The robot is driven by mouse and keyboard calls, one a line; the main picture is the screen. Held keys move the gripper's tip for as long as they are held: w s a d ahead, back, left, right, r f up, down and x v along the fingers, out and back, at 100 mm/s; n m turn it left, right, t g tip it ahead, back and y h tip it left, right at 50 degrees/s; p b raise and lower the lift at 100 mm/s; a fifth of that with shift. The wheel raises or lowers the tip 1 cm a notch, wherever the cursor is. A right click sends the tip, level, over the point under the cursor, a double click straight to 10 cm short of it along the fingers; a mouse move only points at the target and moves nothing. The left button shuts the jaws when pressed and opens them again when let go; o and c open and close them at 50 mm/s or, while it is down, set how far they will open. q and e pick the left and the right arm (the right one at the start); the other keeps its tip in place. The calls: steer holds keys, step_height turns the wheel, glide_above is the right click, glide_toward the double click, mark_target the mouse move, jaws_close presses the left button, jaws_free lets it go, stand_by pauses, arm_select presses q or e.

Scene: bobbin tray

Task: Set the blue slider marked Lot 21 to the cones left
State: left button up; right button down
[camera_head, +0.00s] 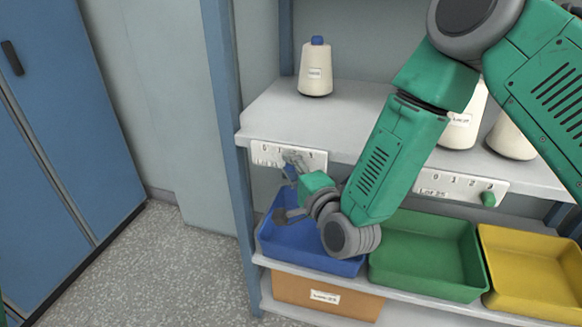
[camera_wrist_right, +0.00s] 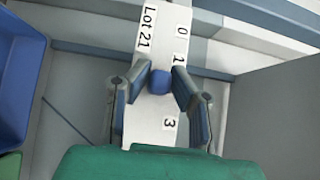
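The Lot 21 scale strip (camera_head: 263,156) is on the front edge of the shelf, at the left end. In the right wrist view the strip (camera_wrist_right: 143,110) shows 0, 1 and 3; the 2 is hidden. The blue slider (camera_wrist_right: 160,82) sits beyond the 1, towards the 3. My right gripper (camera_wrist_right: 162,68) has a finger on each side of the slider, its tips close against it. In the head view my right gripper (camera_head: 290,165) covers part of the strip. One cream cone (camera_head: 316,72) with a blue tip stands above it. My left gripper is not in view.
A Lot 25 strip with a green slider (camera_head: 489,198) is further right. Two more cones (camera_head: 513,138) stand partly behind my right arm. Blue (camera_head: 270,245), green (camera_head: 375,268) and yellow (camera_head: 500,275) bins are on the lower shelf. A blue upright (camera_head: 232,130) is just left.

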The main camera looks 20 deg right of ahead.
steer(key=shift+a+f, duration=0.1)
steer(key=shift+a, duration=0.25)
steer(key=shift+w+a+f, duration=0.1)
steer(key=shift+w+a, duration=0.7)
steer(key=shift+a, duration=0.3)
steer(key=c, duration=1.5)
jaws_free()
steer(key=shift+a, duration=0.1)
steer(key=shift+o, duration=0.3)
steer(key=shift+s, duration=0.2)
glide_toward(268, 157)
steer(key=s, duration=0.3)
steer(key=s+d, duration=0.1)
steer(key=s, duration=0.1)
steer(key=shift+s, duration=0.35)
steer(key=shift+f, duration=0.1)
